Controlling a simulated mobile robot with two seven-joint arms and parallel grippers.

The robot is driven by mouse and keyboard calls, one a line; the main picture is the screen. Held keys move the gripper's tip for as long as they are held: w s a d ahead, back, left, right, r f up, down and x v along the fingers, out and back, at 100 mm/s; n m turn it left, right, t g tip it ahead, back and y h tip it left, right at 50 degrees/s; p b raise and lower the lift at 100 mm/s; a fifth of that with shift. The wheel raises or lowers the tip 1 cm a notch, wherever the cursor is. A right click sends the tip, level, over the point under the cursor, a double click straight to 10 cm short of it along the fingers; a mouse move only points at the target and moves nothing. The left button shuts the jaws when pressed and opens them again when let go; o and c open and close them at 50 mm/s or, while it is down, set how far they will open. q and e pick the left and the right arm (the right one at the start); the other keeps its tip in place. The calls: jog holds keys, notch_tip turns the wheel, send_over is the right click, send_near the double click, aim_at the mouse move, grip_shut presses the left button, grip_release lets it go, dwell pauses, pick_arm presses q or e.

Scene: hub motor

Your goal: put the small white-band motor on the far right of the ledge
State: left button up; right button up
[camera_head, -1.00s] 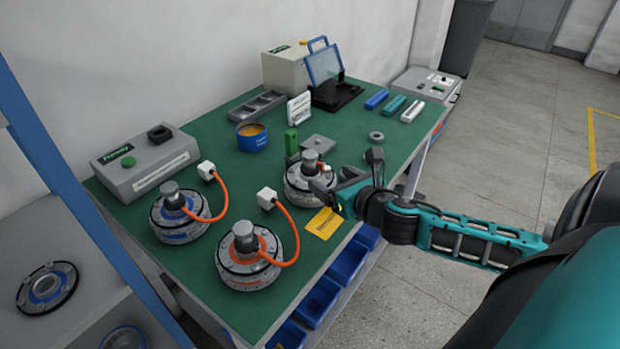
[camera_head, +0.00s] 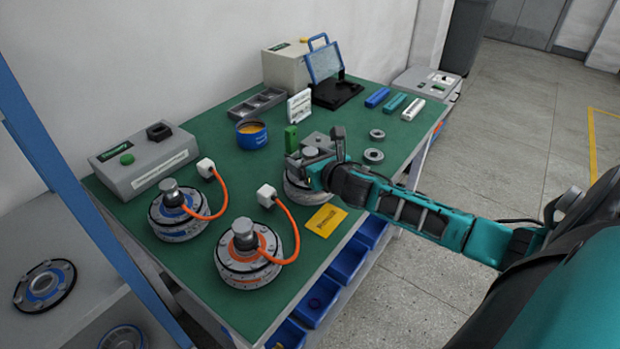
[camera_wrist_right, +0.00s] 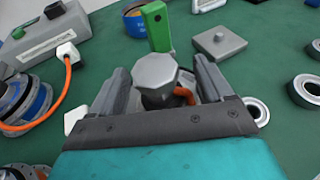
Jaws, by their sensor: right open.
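The small motor (camera_head: 297,191) stands on the green bench mat, mostly covered by my right gripper (camera_head: 303,163) in the head view. In the right wrist view its grey hub cap (camera_wrist_right: 156,72) stands between the two fingers of my open right gripper (camera_wrist_right: 163,82). An orange cable stub shows beside the hub. I cannot tell whether the fingers touch the hub, and its white band is hidden. My left gripper is out of view. A grey shelf (camera_head: 82,290) at the left holds ring-shaped parts; I cannot tell if it is the ledge.
A blue-band motor (camera_head: 178,215) and an orange-band motor (camera_head: 247,255) with orange cables stand left of my gripper. A green block (camera_head: 291,138), a grey plate (camera_wrist_right: 218,42) and metal rings (camera_head: 374,155) are close by. A yellow card (camera_head: 325,220) lies near the front edge.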

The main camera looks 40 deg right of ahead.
jog(key=shift+w+f, duration=0.2)
jog(key=shift+w, duration=0.4)
jog(key=shift+c, duration=0.3)
grip_shut()
jog(key=shift+w+d+r, duration=0.1)
jog(key=shift+r, duration=0.2)
